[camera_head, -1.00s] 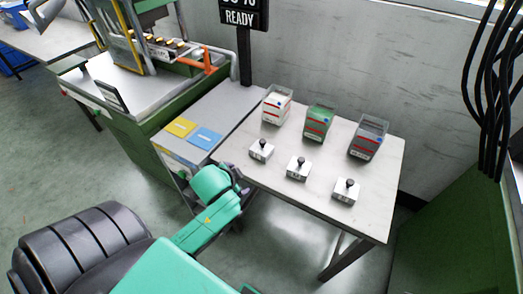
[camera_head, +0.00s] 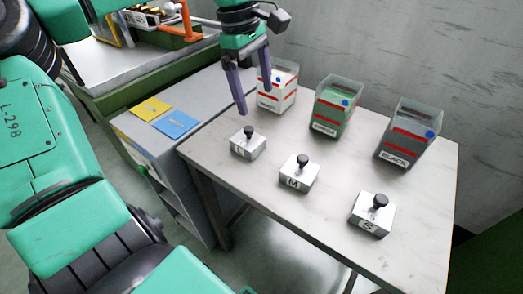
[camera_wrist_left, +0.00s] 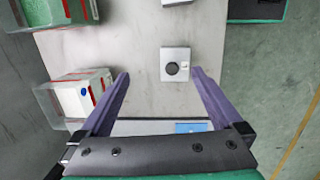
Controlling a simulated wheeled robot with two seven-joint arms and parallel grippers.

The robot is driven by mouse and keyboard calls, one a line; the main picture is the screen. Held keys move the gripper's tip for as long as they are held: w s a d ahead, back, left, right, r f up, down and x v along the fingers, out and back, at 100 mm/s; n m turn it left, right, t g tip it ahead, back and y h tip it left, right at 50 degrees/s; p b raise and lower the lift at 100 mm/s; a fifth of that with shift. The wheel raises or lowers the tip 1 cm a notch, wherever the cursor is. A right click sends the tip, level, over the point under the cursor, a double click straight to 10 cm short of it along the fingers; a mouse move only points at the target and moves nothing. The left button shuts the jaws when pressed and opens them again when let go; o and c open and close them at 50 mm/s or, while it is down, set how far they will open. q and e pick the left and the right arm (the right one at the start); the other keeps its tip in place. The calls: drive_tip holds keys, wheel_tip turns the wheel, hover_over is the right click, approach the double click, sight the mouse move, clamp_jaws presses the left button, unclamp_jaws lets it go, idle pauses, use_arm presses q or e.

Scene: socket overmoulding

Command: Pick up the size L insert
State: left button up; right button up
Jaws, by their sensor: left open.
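The size L insert (camera_head: 248,144) is a light grey block with a black knob on top, upright at the left end of the white table's front row. My left gripper (camera_head: 254,98) is open and empty, pointing down above and behind it, apart from it. In the left wrist view the insert (camera_wrist_left: 175,65) lies ahead, toward the right fingertip of the open gripper (camera_wrist_left: 160,73). The M insert (camera_head: 299,174) and S insert (camera_head: 372,214) stand to its right. My right gripper is not in view.
Behind the inserts stand clear-walled boxes: white (camera_head: 277,93), green (camera_head: 331,118) and black (camera_head: 405,148). The white box is close to my left fingers. A grey cabinet with a yellow card (camera_head: 150,108) and a blue card (camera_head: 175,125) is left of the table (camera_head: 245,195).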

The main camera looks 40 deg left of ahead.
sight(248, 135)
use_arm(q)
drive_tip(key=shift+m+g+y, duration=0.3)
drive_tip(key=shift+g+y, duration=0.2)
drive_tip(key=shift+y, duration=0.3)
drive_tip(key=f+b, duration=0.1)
drive_tip(key=f, duration=0.3)
drive_tip(key=s+f+b, duration=0.1)
drive_tip(key=f, duration=0.3)
drive_tip(key=s+a+f+b, duration=0.1)
drive_tip(key=f+b, duration=0.1)
drive_tip(key=f, duration=0.3)
clamp_jaws()
use_arm(e)
drive_tip(key=w+a+r, duration=0.2)
drive_tip(key=w+r, duration=0.1)
drive_tip(key=r, duration=0.4)
drive_tip(key=shift+w, duration=0.3)
